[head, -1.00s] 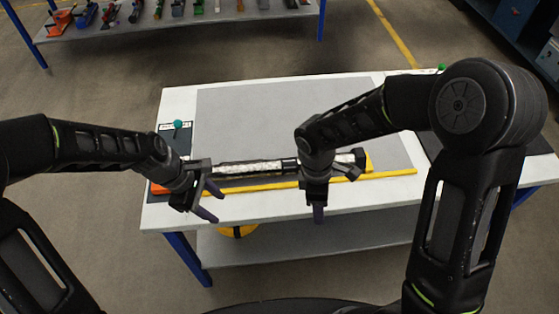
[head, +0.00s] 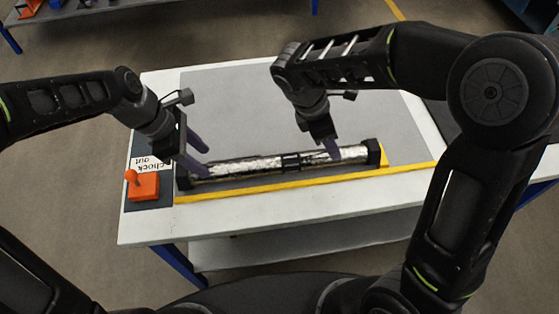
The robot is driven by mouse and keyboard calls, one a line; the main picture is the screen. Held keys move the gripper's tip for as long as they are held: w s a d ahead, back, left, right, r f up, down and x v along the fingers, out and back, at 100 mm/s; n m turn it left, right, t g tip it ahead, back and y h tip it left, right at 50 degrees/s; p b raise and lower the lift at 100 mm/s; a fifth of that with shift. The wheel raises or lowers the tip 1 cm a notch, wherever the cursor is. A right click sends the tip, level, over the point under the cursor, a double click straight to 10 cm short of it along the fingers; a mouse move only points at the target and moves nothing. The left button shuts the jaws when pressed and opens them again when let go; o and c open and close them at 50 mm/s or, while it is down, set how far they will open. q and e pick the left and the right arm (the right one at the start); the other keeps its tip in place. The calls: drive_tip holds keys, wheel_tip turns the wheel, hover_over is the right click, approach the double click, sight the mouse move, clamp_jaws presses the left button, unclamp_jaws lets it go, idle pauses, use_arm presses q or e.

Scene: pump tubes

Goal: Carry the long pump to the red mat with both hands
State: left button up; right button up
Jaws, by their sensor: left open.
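The long pump (head: 240,166) is a silvery tube with black end blocks and a black middle band. It lies lengthwise near the front of the grey table surface. My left gripper (head: 204,158) is open at the pump's left end, its two purple fingers apart and empty; I cannot tell whether they touch it. My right gripper (head: 332,150) points down at the right half of the pump, one purple finger showing in front of the tube. Its other finger is hidden, so its opening is unclear. No red mat shows in view.
A yellow strip (head: 260,187) runs along the front of the pump. An orange knob or lever (head: 143,187) stands on a dark panel at the left, by a lettered label (head: 148,164). The white front border of the table (head: 270,218) is clear. Another loaded bench is at the top left.

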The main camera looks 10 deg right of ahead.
sight(369, 153)
use_arm(q)
drive_tip(key=shift+f, duration=0.1)
use_arm(e)
drive_tip(key=shift+f, duration=0.1)
use_arm(q)
drive_tip(key=shift+x, duration=3.9)
use_arm(e)
drive_tip(key=shift+x, duration=3.9)
use_arm(q)
drive_tip(key=shift+c, duration=0.2)
use_arm(e)
drive_tip(key=shift+c, duration=0.2)
use_arm(q)
clamp_jaws()
use_arm(e)
clamp_jaws()
drive_tip(key=shift+w, duration=0.1)
use_arm(q)
drive_tip(key=shift+w, duration=0.1)
